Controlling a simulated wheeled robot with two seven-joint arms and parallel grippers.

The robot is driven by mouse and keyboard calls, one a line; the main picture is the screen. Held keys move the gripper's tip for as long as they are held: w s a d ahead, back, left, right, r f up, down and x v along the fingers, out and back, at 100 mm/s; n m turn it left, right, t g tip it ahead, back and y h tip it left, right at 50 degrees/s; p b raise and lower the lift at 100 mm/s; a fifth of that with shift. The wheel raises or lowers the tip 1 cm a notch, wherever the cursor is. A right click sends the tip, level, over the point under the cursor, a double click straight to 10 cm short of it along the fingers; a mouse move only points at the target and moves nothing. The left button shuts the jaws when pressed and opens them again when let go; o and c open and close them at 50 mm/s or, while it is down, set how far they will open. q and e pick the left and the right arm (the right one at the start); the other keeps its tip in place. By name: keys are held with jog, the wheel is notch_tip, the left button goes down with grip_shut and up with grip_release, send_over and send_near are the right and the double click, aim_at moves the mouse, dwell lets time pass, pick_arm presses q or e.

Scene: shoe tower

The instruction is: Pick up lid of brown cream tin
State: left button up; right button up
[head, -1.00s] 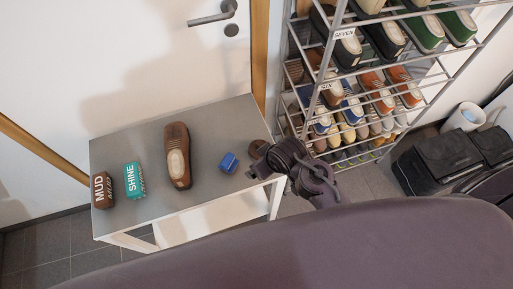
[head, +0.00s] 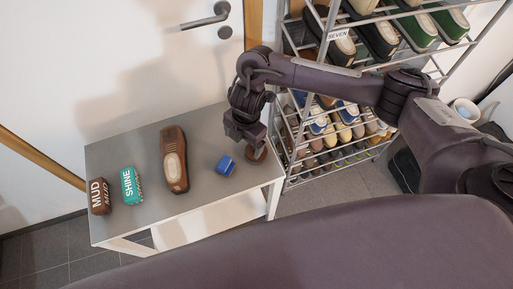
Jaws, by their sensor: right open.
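The brown cream tin (head: 258,155) sits at the right end of the grey table, near its back right corner. Only part of its round brown top shows, so I cannot tell the lid from the body. My right gripper (head: 251,146) points down at the tin from above and hides much of it. It is open, and I cannot tell whether its fingers touch the tin or lid. My left gripper is not in view.
On the table (head: 215,130) are a small blue object (head: 226,165) just left of the tin, a brown shoe (head: 174,160), a teal SHINE box (head: 131,186) and a brown MUD block (head: 99,196). A metal shoe rack (head: 289,150) stands close on the right.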

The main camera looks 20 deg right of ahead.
jog(key=shift+h, duration=0.6)
jog(key=d, duration=0.4)
jog(key=shift+w+r, duration=0.35)
jog(key=f+b, duration=0.1)
jog(key=f, duration=0.1)
jog(key=f+b, duration=0.1)
jog(key=f, duration=0.4)
jog(key=shift+s+d+f+b, duration=0.1)
jog(key=shift+s+f+b, duration=0.2)
jog(key=shift+b, duration=0.1)
jog(key=shift+c, duration=0.2)
jog(key=c, duration=1)
jog(key=shift+c, duration=0.2)
jog(key=shift+r, duration=0.15)
